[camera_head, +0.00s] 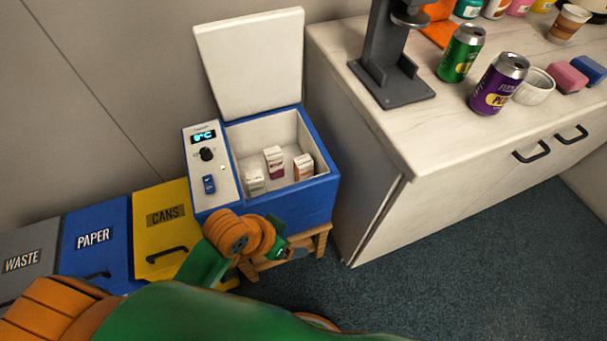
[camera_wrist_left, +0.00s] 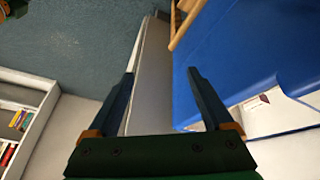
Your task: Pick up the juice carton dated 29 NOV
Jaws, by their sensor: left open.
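Three small juice cartons stand inside the open blue cool box (camera_head: 290,208) in the head view: a pale one at left (camera_head: 254,182), a white and dark red one at the middle (camera_head: 273,163), and a white and orange-brown one at right (camera_head: 303,167). Their dates are too small to read. My left gripper (camera_head: 290,252) is low at the front of the box, outside it. In the left wrist view its two fingers (camera_wrist_left: 160,75) are spread with nothing between them. The blue box side (camera_wrist_left: 230,45) fills the right there. My right gripper is not in view.
The box's white lid (camera_head: 250,62) stands open at the back. The box rests on a wooden stool (camera_head: 262,264). A white counter (camera_head: 430,130) with cans stands close on the right. Yellow, blue and grey bins (camera_head: 165,235) stand at left. The carpet ahead is clear.

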